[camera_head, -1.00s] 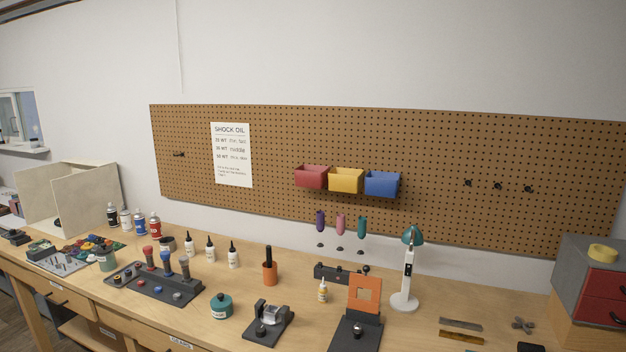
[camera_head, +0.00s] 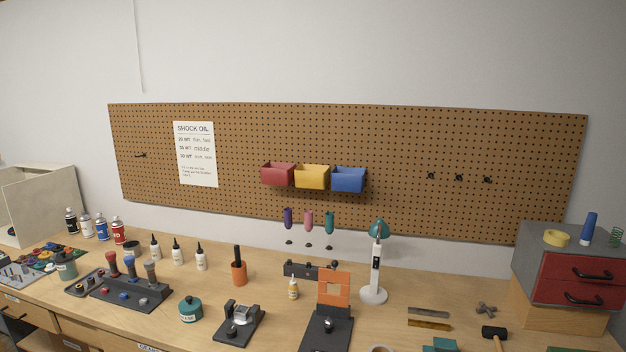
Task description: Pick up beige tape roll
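The beige tape roll is most likely the yellowish ring (camera_head: 557,238) lying flat on top of the grey and red drawer cabinet (camera_head: 568,267) at the right. Part of another pale round thing (camera_head: 381,349) shows at the bottom edge, cut off, so I cannot tell what it is. Neither of my grippers is in view.
A blue tube (camera_head: 589,229) and a green spring (camera_head: 615,237) stand beside the ring on the cabinet. A pegboard (camera_head: 400,150) with bins hangs behind.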

